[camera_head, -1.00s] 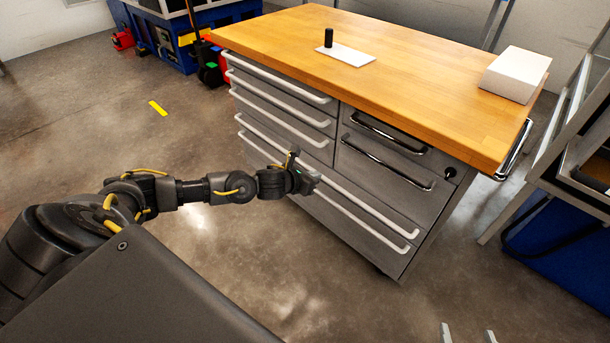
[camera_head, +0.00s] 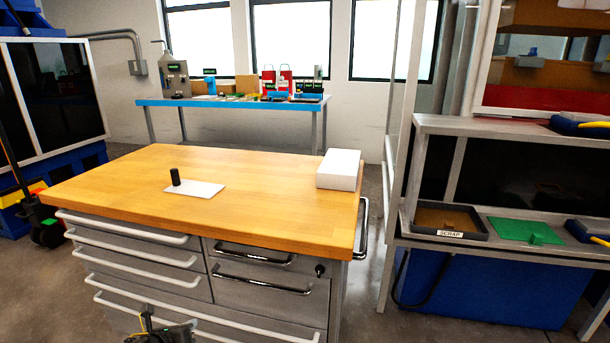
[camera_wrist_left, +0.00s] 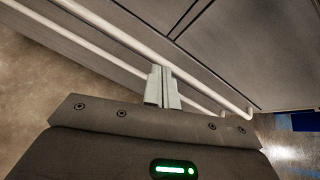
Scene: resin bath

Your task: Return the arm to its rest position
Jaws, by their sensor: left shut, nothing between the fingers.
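My left gripper (camera_head: 172,335) shows at the bottom edge of the head view, low in front of the drawer cabinet; most of its arm is out of frame. In the left wrist view its two fingers (camera_wrist_left: 162,88) are together with nothing between them. They point toward the white drawer handles (camera_wrist_left: 130,68); whether they touch is hard to tell. My right gripper is in neither view.
The wooden-topped cabinet (camera_head: 110,190) carries a black cylinder (camera_head: 175,177) on a white plate (camera_head: 195,189) and a white box (camera_head: 339,169). A metal rack with a scrap tray (camera_head: 446,222) stands right. A blue bench (camera_head: 235,104) is behind.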

